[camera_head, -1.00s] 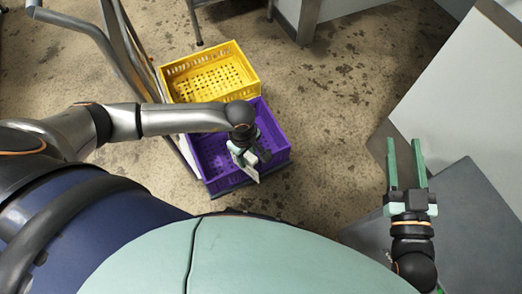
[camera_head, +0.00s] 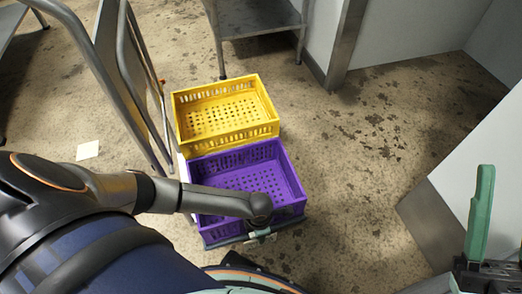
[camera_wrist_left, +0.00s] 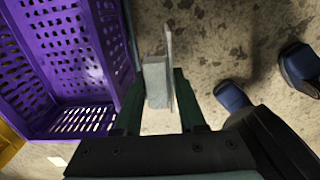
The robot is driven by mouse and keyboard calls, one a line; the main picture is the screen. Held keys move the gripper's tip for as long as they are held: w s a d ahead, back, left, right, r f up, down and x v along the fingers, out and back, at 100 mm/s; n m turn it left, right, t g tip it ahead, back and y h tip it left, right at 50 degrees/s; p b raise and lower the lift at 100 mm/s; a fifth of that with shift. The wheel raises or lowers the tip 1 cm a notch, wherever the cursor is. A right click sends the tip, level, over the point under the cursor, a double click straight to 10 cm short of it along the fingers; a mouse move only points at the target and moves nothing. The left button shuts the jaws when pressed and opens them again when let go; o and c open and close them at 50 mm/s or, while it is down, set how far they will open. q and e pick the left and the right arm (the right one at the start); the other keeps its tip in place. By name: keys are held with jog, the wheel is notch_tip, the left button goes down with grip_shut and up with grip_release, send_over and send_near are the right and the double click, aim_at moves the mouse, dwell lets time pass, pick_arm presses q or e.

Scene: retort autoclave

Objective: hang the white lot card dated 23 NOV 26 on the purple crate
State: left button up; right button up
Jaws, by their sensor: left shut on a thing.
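In the left wrist view my left gripper (camera_wrist_left: 160,108) is shut on a pale card with a thick grey-white part (camera_wrist_left: 157,82), seen nearly edge-on. Its print cannot be read. The purple crate's wall (camera_wrist_left: 112,45) is just left of it; whether they touch I cannot tell. My right gripper (camera_head: 500,215) is open at the right edge, partly cut off.
The yellow crate (camera_head: 228,135) stands behind the purple one. A grey metal frame (camera_head: 105,60) rises on the left. A white sheet (camera_head: 88,150) lies on the floor. The floor right of the crates is clear up to white panels.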

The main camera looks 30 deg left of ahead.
pick_arm(q)
jog(key=shift+w+a+f+b, duration=0.15)
jog(key=shift+w+a+b, duration=0.85)
jog(key=shift+w+a, duration=0.6)
jog(key=shift+w+a+f+b, duration=0.15)
jog(key=shift+w+a+b, duration=1)
jog(key=shift+a, duration=0.6)
jog(key=shift+w+f, duration=0.15)
jog(key=shift+f, duration=0.3)
jog(key=shift+f+b, duration=1.4)
jog(key=shift+f, duration=0.2)
jog(key=o, duration=0.7)
